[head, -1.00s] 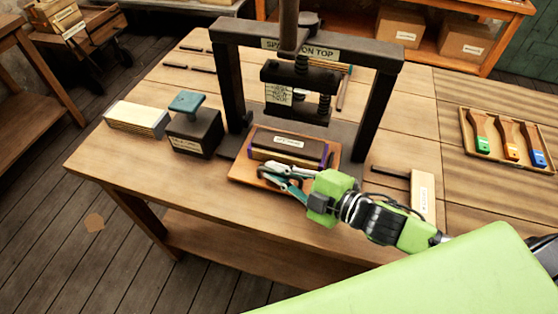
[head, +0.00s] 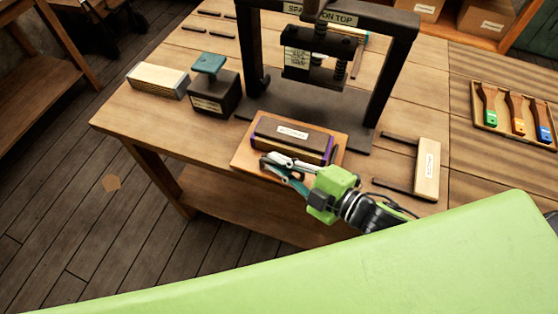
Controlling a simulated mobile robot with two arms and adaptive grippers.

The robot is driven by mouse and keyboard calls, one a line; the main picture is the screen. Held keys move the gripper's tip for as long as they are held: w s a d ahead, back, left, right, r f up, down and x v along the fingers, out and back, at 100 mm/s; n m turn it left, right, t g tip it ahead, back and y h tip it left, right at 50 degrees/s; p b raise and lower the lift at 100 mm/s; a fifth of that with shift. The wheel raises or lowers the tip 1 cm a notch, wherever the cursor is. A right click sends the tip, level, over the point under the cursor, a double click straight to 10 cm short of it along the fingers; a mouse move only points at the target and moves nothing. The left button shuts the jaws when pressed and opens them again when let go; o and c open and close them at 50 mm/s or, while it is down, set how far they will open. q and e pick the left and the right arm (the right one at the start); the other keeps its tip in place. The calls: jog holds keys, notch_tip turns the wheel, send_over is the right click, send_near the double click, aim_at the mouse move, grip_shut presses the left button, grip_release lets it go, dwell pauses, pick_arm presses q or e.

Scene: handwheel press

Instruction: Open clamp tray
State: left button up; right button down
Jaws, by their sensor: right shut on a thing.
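The clamp tray (head: 243,159) is a light wooden board in front of the press. A dark block with a pale label and purple edges (head: 291,142) sits on it. My right gripper (head: 270,165) is shut on the front edge of the tray; the fingers hide the exact contact. The dark press frame (head: 385,70) stands behind the tray, with its platen (head: 300,62) raised on springs. The tray lies forward of the press, close to the table's front edge. My left gripper is not in view.
A dark weight with a teal handle (head: 213,85) and a pale block (head: 158,80) stand left of the press. A labelled wooden piece with dark bars (head: 426,168) lies to the right. A brush tray (head: 515,133) is farther right.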

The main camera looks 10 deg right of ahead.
jog(key=c, duration=2.4)
grip_release()
jog(key=shift+c, duration=0.2)
jog(key=v, duration=1.2)
